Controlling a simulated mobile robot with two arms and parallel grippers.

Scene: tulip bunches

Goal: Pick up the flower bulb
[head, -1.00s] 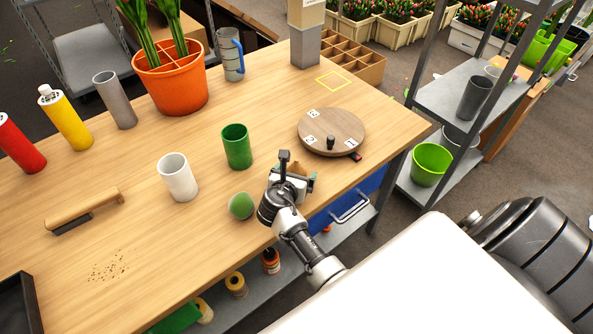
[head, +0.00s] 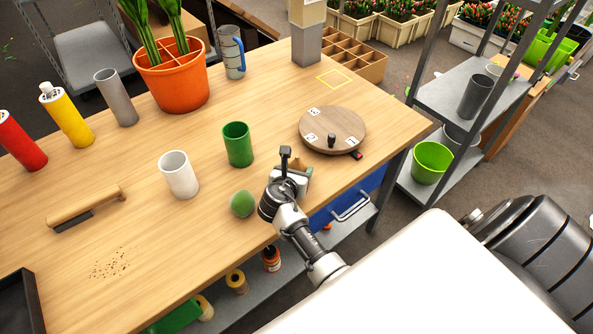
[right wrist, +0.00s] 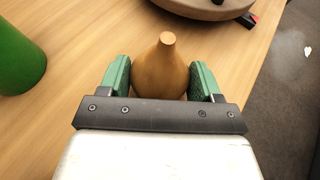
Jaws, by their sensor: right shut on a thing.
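The flower bulb (right wrist: 160,68) is brown with a narrow tip. In the right wrist view it sits upright between the two green fingers of my right gripper (right wrist: 160,80), which is shut on it. In the head view my right gripper (head: 294,176) is at the table's front edge, and the bulb shows only as a small brown patch (head: 299,163) behind it, mostly hidden. I cannot tell whether the bulb touches the table. My left gripper is not in view.
A green ball (head: 242,204) lies just left of my right gripper. A green cup (head: 238,146) and a white cup (head: 178,175) stand beyond it. A round wooden turntable (head: 345,124) is to the right.

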